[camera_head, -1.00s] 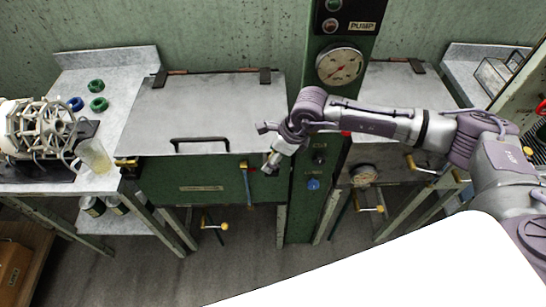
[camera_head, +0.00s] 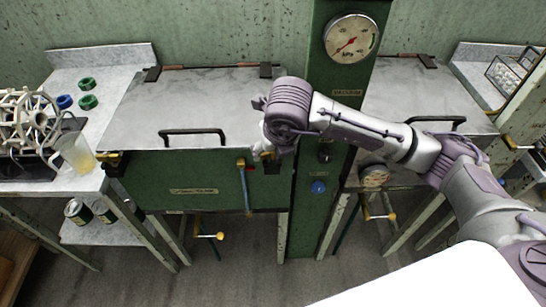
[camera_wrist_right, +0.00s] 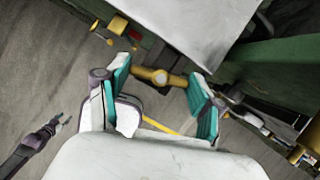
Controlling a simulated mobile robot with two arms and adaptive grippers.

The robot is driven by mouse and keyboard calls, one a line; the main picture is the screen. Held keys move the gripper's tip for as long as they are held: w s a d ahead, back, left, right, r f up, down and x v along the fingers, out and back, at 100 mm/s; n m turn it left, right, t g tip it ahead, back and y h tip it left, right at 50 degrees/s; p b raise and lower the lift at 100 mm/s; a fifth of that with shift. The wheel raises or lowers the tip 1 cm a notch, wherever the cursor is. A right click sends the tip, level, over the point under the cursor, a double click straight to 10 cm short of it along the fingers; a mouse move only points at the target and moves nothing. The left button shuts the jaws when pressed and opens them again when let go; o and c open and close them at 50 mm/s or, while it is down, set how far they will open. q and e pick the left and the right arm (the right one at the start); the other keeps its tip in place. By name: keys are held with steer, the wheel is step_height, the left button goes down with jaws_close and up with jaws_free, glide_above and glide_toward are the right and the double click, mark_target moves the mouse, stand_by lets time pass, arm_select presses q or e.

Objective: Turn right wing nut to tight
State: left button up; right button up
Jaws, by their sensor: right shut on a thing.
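The right wing nut (camera_wrist_right: 155,77) is a brass bar with a rounded middle, at the front right corner of the left basin's lid. In the right wrist view its two wings span the space between the teal finger pads of my right gripper (camera_wrist_right: 160,80). In the head view my right gripper (camera_head: 264,150) is at that corner, shut on the wing nut, which is mostly hidden there. The left wing nut (camera_head: 110,158) sits at the front left corner. A purple arm end with small fingers, apparently my left gripper (camera_wrist_right: 60,124), shows far off in the wrist view.
The green basin (camera_head: 190,185) has a grey lid (camera_head: 190,95) with a black handle (camera_head: 193,132). A green gauge column (camera_head: 310,215) stands to its right. A jug (camera_head: 76,155) and reel frame (camera_head: 27,120) stand on the left table.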

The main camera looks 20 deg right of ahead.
steer(key=shift+m+h+b, duration=0.7)
steer(key=shift+m+b, duration=0.6)
steer(key=shift+m, duration=0.5)
steer(key=shift+r, duration=0.1)
steer(key=o, duration=1.1)
steer(key=shift+o, duration=0.2)
steer(key=shift+a+r, duration=0.1)
steer(key=v, duration=1.1)
steer(key=shift+r, duration=0.3)
